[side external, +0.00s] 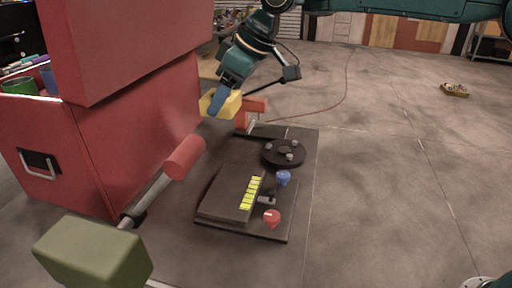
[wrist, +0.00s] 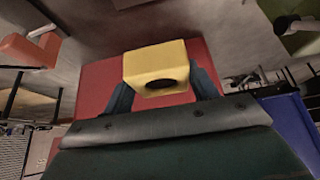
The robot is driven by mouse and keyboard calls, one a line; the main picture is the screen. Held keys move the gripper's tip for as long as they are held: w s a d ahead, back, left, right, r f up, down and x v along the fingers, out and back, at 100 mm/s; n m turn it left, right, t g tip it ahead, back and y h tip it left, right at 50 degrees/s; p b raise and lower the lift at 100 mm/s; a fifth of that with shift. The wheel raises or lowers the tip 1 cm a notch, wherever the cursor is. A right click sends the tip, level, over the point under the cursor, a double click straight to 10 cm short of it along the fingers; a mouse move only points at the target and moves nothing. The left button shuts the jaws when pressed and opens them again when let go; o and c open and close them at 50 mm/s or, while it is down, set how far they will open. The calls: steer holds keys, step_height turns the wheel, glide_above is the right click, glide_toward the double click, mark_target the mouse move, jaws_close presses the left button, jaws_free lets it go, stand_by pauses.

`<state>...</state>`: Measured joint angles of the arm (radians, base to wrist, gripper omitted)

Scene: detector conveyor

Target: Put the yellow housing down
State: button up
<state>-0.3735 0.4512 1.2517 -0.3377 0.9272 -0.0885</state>
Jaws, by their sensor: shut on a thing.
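The yellow housing (side external: 222,103) is a small block held in the air beside the red cabinet in the side view. My gripper (side external: 217,102) is shut on it, with a blue finger in front of part of it. In the wrist view the yellow housing (wrist: 157,68) sits between the two dark fingers of my gripper (wrist: 162,85). Its near face shows a dark round opening. What lies straight below the housing is partly hidden by the cabinet and a red block in the side view.
The red cabinet (side external: 130,130) stands at left. A dark base plate (side external: 308,165) on the floor carries a round disc (side external: 283,152), a sloped box (side external: 228,195), a blue knob (side external: 283,177) and a red knob (side external: 271,218). A green block (side external: 92,255) is in front.

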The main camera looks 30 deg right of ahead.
glide_above(223, 187)
steer(key=s+d, duration=0.1)
steer(key=f, duration=1.5)
steer(key=shift+s+d+f, duration=0.15)
steer(key=shift+d+f, duration=0.05)
steer(key=shift+f, duration=0.1)
steer(key=shift+f, duration=0.1)
steer(key=shift+f, duration=2.05)
steer(key=shift+f, duration=0.15)
steer(key=o, duration=1.2)
steer(key=shift+o, duration=0.2)
steer(key=shift+s+d+r, duration=0.1)
steer(key=shift+d+r, duration=0.05)
steer(key=shift+r, duration=0.3)
steer(key=v, duration=1.1)
